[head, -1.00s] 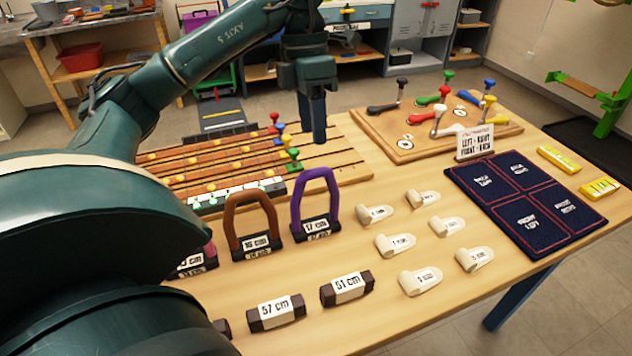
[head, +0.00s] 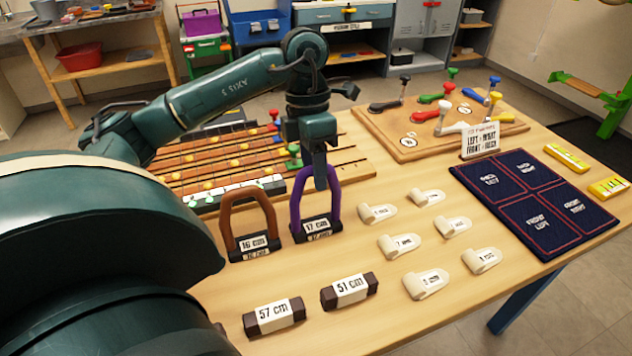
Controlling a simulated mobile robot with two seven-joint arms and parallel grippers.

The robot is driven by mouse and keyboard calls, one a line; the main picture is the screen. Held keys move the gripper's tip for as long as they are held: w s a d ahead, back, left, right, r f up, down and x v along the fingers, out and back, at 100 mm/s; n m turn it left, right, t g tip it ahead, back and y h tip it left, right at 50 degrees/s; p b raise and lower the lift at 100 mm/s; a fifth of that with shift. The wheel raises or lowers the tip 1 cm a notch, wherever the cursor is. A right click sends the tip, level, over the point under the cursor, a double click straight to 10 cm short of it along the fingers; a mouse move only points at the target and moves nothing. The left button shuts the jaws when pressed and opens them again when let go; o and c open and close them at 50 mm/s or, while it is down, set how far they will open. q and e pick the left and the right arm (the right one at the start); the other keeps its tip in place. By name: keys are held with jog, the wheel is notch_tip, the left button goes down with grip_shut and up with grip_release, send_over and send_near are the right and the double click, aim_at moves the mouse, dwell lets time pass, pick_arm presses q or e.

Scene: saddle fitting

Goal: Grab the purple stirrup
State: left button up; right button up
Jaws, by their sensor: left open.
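The purple stirrup (head: 296,212) stands upright in a dark base labelled 17 cm, near the middle of the table. My left gripper (head: 320,180) points down right at the top of its arch and covers part of the arch's top and right side. The left gripper is open; its fingers overlap in this view, and I cannot tell whether they touch or straddle the purple arch. My right gripper is not in view.
A brown stirrup (head: 228,222) labelled 16 cm stands close on the left. Blocks labelled 57 cm (head: 274,317) and 51 cm (head: 349,290) lie in front. Several cream pieces (head: 402,245) lie to the right. A slatted board (head: 190,165) is behind, and a dark blue mat (head: 535,245) is at right.

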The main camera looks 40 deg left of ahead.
pick_arm(q)
jog(key=shift+s+d+f, duration=0.1)
jog(key=shift+d+f, duration=0.05)
jog(key=shift+f, duration=0.5)
jog(key=shift+s+d+f, duration=0.1)
jog(key=shift+f, duration=0.5)
jog(key=shift+c, duration=0.5)
grip_shut()
jog(key=shift+w, duration=0.1)
